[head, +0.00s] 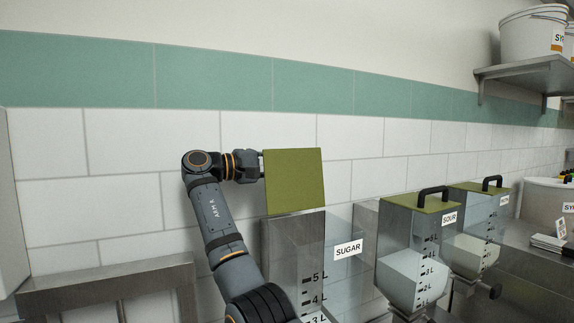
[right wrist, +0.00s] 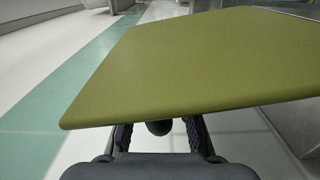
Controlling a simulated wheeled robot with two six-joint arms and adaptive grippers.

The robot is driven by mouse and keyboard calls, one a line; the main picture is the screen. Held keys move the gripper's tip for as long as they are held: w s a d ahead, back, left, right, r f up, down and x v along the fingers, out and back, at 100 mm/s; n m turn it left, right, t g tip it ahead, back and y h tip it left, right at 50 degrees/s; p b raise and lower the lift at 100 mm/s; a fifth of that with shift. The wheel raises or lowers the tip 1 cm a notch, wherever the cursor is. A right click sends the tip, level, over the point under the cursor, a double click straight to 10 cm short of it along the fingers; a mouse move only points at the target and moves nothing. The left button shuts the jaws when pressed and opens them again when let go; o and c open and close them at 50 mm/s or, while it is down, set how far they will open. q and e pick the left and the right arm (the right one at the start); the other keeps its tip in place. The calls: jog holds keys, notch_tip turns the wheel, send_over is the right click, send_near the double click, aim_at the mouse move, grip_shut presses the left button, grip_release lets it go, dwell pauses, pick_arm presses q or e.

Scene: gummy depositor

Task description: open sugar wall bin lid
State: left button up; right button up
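The sugar bin (head: 292,255) is a clear wall bin with a SUGAR label (head: 348,250). Its olive-green lid (head: 294,182) stands raised, roughly upright above the bin's top, so the bin is open. My right gripper (head: 258,166) is at the lid's left edge, partly hidden behind it. In the right wrist view the lid (right wrist: 200,65) fills the upper middle. The fingers of the right gripper (right wrist: 159,132) are apart beneath the lid's edge. A dark rounded part, likely the lid's handle (right wrist: 159,127), shows between them with gaps on both sides. My left gripper is not in view.
The sour bin (head: 410,250) and another bin (head: 485,225), both with closed green lids and black handles, stand to the right. A steel shelf (head: 525,75) with white buckets is at upper right. The tiled wall (head: 130,140) is clear to the left.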

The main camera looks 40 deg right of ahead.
jog(key=shift+o, duration=0.8)
jog(key=shift+a, duration=0.1)
jog(key=shift+a, duration=0.1)
jog(key=v, duration=1.1)
jog(key=shift+a, duration=0.25)
jog(key=shift+w+a+r, duration=0.1)
jog(key=shift+a, duration=0.1)
